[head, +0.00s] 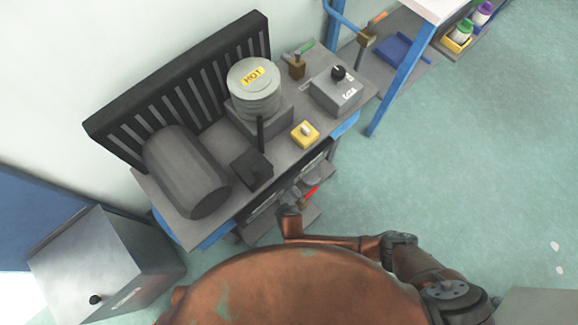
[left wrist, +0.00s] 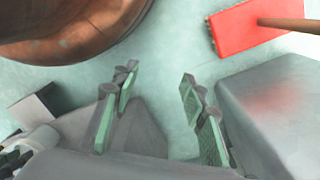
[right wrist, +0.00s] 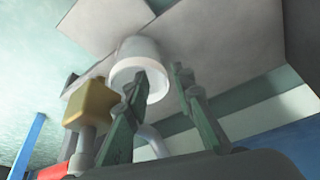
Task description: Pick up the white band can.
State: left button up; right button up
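A pale can with a white band (right wrist: 138,68) around its near end shows in the right wrist view. My right gripper (right wrist: 162,90) is open just in front of it. The left finger overlaps the can's edge, and the right finger is to its right; I cannot tell whether they touch. In the head view my right arm reaches to the bench's lower shelf, where the gripper (head: 289,203) is small and a grey round thing (head: 312,179) may be the can. My left gripper (left wrist: 159,88) is open and empty in the left wrist view.
A brass-coloured block (right wrist: 90,103) with a grey stem and red handle stands left of the can. The bench (head: 226,190) overhead holds a grey drum, a HOT-labelled pot (head: 254,90) and a yellow switch box (head: 305,134). Open floor (head: 480,170) lies right.

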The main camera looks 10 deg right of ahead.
pick_arm(q)
notch_tip(320, 180, up, 10)
jog(key=d+f+b, duration=0.1)
jog(key=b, duration=0.2)
pick_arm(e)
jog(key=w+f, duration=0.2)
jog(key=w+a+f+b, duration=0.1)
jog(key=w+f, duration=0.1)
jog(key=shift+w+f, duration=0.3)
jog(key=shift+w, duration=0.05)
pick_arm(q)
jog(key=shift+t+h, duration=0.4)
jog(key=shift+t, duration=0.2)
jog(key=w+d+f, duration=0.2)
jog(key=w, duration=0.1)
jog(key=shift+w+d+f, duration=0.1)
jog(key=shift+w+f, duration=0.1)
jog(key=shift+f, duration=0.15)
pick_arm(e)
jog(key=shift+d, duration=0.1)
jog(key=shift+c, duration=0.7)
grip_shut()
jog(key=shift+w, duration=0.1)
